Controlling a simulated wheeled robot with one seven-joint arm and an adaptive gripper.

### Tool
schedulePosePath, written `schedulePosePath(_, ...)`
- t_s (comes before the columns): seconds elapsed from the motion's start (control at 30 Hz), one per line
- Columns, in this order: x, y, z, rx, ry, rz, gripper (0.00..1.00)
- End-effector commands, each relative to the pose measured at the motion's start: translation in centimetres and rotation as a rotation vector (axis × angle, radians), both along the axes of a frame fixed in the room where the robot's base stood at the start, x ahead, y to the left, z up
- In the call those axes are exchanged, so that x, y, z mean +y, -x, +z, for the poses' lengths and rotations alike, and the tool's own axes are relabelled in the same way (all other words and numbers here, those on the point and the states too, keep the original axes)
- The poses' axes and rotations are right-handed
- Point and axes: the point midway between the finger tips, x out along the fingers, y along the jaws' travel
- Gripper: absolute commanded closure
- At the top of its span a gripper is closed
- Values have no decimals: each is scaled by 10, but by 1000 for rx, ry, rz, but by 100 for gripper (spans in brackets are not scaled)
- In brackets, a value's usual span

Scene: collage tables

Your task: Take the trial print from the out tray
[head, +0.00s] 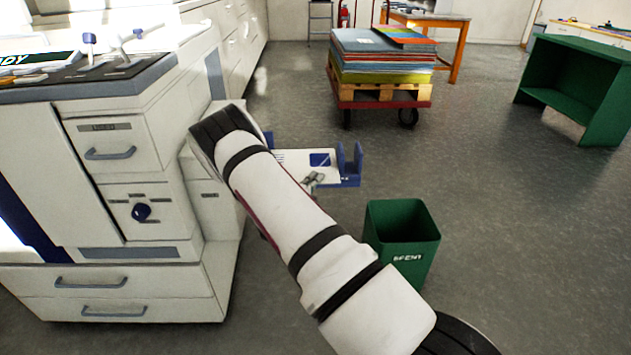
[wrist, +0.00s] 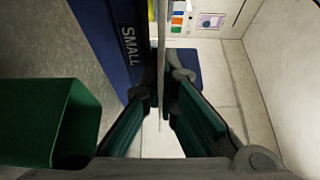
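The out tray (head: 349,180) is a blue-ended shelf on the right side of the white machine. A white sheet with a dark blue square, apparently the trial print (head: 293,158), lies on it, partly hidden by my arm. My gripper (head: 313,180) is at the tray's near edge. In the wrist view my gripper (wrist: 160,86) has its fingers apart, one on each side of a thin pale edge running up the picture. Gaps show beside that edge, so the fingers do not look closed on it. I cannot tell whether it is the print alone.
A blue panel marked SMALL (wrist: 115,40) stands close left of the fingers. A green bin (head: 402,245) stands on the floor below and right of the tray. A cart (head: 382,95) with stacked sheets is behind. Open floor lies to the right.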

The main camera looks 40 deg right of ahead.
Motion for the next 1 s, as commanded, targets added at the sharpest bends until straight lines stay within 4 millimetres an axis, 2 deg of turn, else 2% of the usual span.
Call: schedulePosePath(1.0, 0, 0, 57, 0, 0, 1, 100)
